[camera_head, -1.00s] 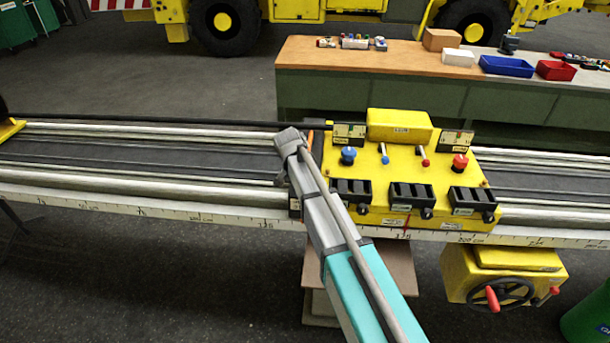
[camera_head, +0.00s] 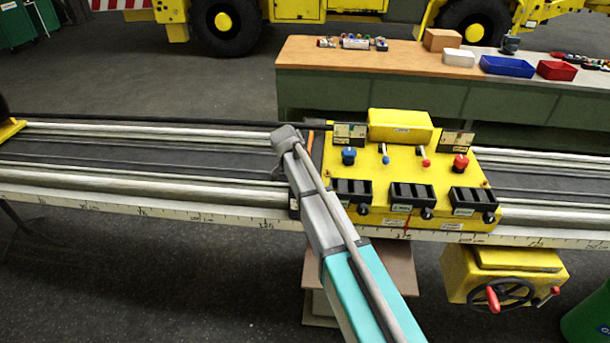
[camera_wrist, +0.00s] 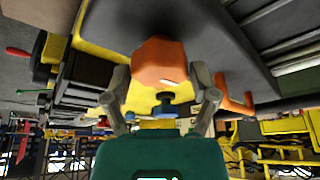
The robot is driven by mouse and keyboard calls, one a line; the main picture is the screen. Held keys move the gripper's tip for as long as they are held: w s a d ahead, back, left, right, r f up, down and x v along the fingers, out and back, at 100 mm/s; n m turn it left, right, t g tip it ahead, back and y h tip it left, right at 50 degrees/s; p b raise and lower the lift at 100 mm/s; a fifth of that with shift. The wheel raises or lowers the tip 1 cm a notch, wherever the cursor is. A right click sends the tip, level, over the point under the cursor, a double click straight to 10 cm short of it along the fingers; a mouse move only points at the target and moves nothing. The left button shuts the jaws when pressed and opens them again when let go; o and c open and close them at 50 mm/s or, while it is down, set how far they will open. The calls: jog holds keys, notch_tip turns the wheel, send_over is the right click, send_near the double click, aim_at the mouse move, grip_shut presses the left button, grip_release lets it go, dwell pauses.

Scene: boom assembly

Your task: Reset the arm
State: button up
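My grey and teal arm reaches over the left end of the yellow control carriage (camera_head: 440,222) in the head view. The arm's far joint hides my gripper there. In the wrist view my gripper (camera_wrist: 161,75) has its two fingers spread wide. An orange, hexagonal-looking piece (camera_wrist: 160,60) shows between the fingertips, with narrow gaps seeming to remain at its sides. I cannot tell how far beyond the fingertips it is. A dark blue knob (camera_wrist: 165,102) shows below it, in front of a yellow surface.
The carriage bears a blue knob (camera_head: 348,155), a red knob (camera_head: 460,162), small levers and black slotted boxes. It sits on long metal rails (camera_head: 150,182). An orange hook (camera_wrist: 237,102) lies right of my fingers. A workbench (camera_head: 400,62) stands behind; floor at left is open.

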jog(key=shift+o, duration=1)
